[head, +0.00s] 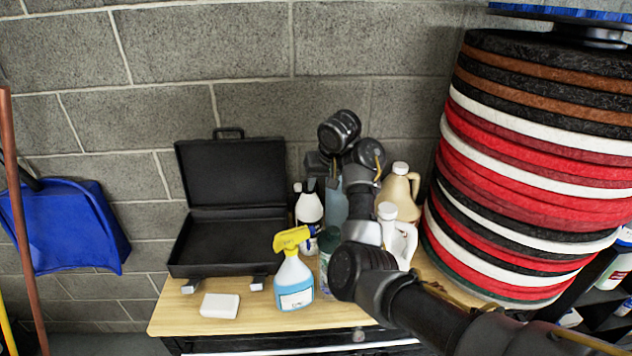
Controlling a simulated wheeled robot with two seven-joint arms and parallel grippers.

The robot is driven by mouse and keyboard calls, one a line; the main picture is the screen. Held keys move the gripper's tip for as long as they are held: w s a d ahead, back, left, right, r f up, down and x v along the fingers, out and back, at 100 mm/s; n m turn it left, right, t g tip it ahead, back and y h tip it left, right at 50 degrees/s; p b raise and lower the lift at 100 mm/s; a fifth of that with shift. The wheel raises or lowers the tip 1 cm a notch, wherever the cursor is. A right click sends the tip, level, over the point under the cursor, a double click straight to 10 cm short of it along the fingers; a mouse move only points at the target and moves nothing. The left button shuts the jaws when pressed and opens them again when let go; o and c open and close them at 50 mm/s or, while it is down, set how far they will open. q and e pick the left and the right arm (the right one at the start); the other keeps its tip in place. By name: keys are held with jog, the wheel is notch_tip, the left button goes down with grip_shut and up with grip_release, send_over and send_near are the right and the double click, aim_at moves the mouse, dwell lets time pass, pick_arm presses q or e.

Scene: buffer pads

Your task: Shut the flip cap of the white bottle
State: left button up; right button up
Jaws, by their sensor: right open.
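A white bottle (309,209) stands upright on the wooden tabletop, in front of the right edge of the open black case. Dark parts show at its top, but I cannot tell how its cap sits. My right gripper (321,183) is at the end of my dark arm, which comes in from the lower right and bends back over the table. The gripper is open, just above and slightly right of the white bottle's top. Its fingers are small and partly blend with the dark parts there. I cannot tell whether they touch the cap. My left gripper is not in view.
A spray bottle (294,279) and a white block (220,305) are at the table front (180,318). The open black case (226,253) stands left. A beige jug (401,188) and a white jug (404,240) are beside my arm. Stacked pads (540,170) rise on the right.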

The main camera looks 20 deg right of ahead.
grip_shut()
jog(key=shift+o, duration=0.2)
grip_release()
jog(key=shift+a, duration=0.1)
